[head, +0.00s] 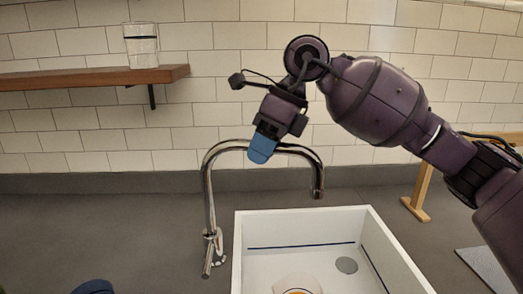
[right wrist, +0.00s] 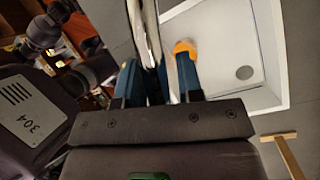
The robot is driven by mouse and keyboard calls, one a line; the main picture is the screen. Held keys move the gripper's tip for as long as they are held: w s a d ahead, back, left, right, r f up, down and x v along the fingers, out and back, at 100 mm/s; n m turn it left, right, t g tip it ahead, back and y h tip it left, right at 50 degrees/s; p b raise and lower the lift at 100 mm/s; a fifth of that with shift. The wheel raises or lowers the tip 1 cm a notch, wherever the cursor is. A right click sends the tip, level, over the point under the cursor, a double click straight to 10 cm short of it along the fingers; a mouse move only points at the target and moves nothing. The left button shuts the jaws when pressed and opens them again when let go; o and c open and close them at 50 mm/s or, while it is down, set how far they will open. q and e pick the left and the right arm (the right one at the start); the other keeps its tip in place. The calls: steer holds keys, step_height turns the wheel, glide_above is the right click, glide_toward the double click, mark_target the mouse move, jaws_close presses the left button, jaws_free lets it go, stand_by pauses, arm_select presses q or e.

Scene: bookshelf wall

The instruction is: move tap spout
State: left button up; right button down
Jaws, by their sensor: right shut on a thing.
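The chrome tap spout (head: 318,172) arches over the white sink (head: 300,216), its outlet hanging above the back of the basin. My right gripper (head: 261,150) comes down from above and is shut on the top of the arch. In the right wrist view, the spout (right wrist: 150,25) runs between the blue fingers of the right gripper (right wrist: 158,65). The near finger hides part of the spout in the head view. At the bottom left edge of the head view, a blue tip of my left gripper (head: 93,287) barely shows; its opening is hidden.
A wooden shelf (head: 95,77) with a glass (head: 141,45) is on the tiled wall at left. A wooden stand (head: 418,195) is at right. The counter left of the tap is clear.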

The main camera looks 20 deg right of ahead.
steer(key=w+n, duration=0.1)
steer(key=w+d+n+g+b, duration=0.1)
steer(key=w+n, duration=0.1)
steer(key=shift+w+d+n+g, duration=0.15)
steer(key=shift+w+n+g, duration=0.1)
steer(key=shift+n+g, duration=0.05)
steer(key=shift+r, duration=0.1)
steer(key=c, duration=0.9)
jaws_free()
steer(key=shift+o, duration=0.6)
steer(key=p+v, duration=0.1)
steer(key=v, duration=0.9)
steer(key=shift+r, duration=0.35)
